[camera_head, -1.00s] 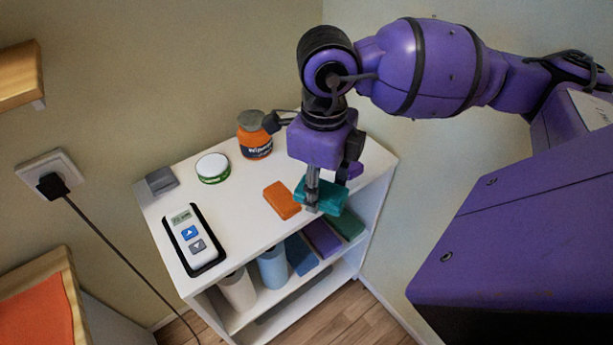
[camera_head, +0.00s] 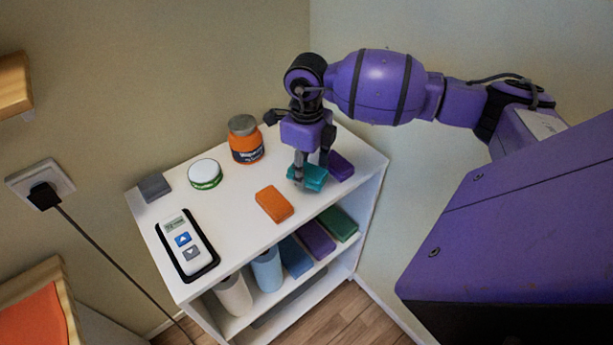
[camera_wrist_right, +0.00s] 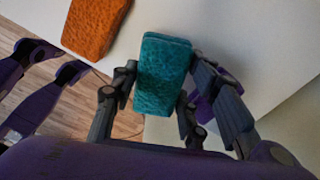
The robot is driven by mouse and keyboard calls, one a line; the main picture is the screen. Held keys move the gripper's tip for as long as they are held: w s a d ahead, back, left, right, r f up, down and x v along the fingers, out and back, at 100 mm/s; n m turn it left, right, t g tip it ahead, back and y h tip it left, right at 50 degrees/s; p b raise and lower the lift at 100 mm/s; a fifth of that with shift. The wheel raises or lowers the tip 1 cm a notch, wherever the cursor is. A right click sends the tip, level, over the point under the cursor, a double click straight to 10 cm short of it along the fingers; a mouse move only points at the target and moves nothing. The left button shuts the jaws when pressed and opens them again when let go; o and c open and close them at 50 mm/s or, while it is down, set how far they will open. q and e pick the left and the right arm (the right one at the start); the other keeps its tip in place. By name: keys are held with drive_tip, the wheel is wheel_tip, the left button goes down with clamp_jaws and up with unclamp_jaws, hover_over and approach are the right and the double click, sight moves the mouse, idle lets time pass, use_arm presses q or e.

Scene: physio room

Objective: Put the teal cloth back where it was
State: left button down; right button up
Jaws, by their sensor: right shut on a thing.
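The teal cloth (camera_head: 312,178) is a folded block between the fingers of my right gripper (camera_head: 311,172), over the right part of the white shelf top (camera_head: 232,232). In the right wrist view the teal cloth (camera_wrist_right: 164,72) sits between the fingers of my right gripper (camera_wrist_right: 150,100), which is shut on it. I cannot tell whether its underside touches the top. An orange cloth (camera_head: 274,204) lies to its left and a purple cloth (camera_head: 341,166) just to its right, partly hidden by the gripper in the wrist view.
An orange jar (camera_head: 245,142), a round green-and-white tin (camera_head: 205,174), a grey block (camera_head: 154,187) and a remote in a black tray (camera_head: 214,262) stand on the top. Folded cloths (camera_head: 317,240) and rolls (camera_head: 266,270) fill the shelf below.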

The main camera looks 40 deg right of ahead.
sight(306, 178)
drive_tip(key=shift+w+d+f, duration=0.1)
drive_tip(key=shift+w+f, duration=0.05)
drive_tip(key=shift+f, duration=1.6)
drive_tip(key=shift+f, duration=0.1)
drive_tip(key=shift+f, duration=0.15)
drive_tip(key=o, duration=1.1)
wheel_tip(306, 178, up, 13)
drive_tip(key=shift+f, duration=0.2)
